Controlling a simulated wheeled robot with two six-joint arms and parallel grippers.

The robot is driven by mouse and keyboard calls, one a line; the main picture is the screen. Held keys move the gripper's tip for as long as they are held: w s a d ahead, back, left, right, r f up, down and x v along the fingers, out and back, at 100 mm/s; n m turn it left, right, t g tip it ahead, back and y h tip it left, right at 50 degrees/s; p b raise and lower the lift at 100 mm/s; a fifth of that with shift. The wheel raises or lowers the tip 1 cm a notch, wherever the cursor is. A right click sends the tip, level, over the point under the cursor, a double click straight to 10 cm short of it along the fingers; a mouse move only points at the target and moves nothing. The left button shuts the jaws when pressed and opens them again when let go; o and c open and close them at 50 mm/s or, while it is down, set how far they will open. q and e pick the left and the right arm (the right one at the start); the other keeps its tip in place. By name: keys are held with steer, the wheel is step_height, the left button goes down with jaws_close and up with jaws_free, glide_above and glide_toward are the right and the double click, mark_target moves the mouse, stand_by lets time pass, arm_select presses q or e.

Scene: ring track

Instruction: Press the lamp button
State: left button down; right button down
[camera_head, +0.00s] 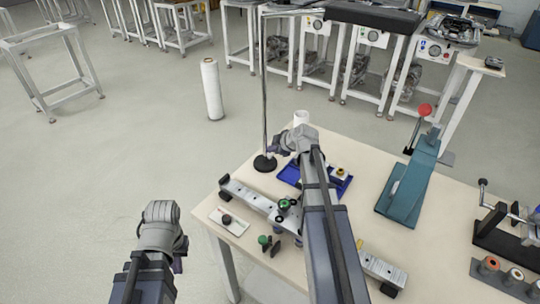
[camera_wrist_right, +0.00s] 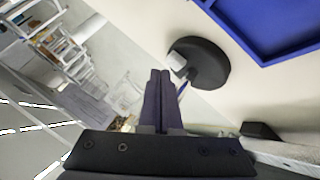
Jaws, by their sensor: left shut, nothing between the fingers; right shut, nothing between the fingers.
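The lamp stands at the back left edge of the table, a tall thin pole (camera_head: 264,90) rising from a round black base (camera_head: 265,164). The base also shows in the right wrist view (camera_wrist_right: 208,62), with a small pale block (camera_wrist_right: 177,61) at its left edge that may be the button; I cannot be sure. My right gripper (camera_head: 276,148) is shut and empty, close beside the pole above the base. In the right wrist view its fingertips (camera_wrist_right: 160,75) lie just left of the base, apparently apart from it. My left gripper (camera_head: 178,262) is off the table's left side, shut.
A blue tray (camera_head: 289,175) lies behind my right arm. A rail fixture (camera_head: 247,194), a small white plate with a black knob (camera_head: 229,221) and a green knob (camera_head: 264,240) are near the left edge. A teal press (camera_head: 410,187) stands right.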

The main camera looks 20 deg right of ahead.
steer(key=shift+f, duration=0.15)
steer(key=shift+f+b, duration=0.3)
steer(key=shift+b, duration=0.15)
steer(key=shift+f, duration=0.2)
stand_by(0.4)
steer(key=shift+r, duration=0.1)
steer(key=shift+r+p, duration=0.5)
steer(key=shift+r, duration=0.1)
step_height(320, 180, up, 6)
steer(key=p, duration=0.6)
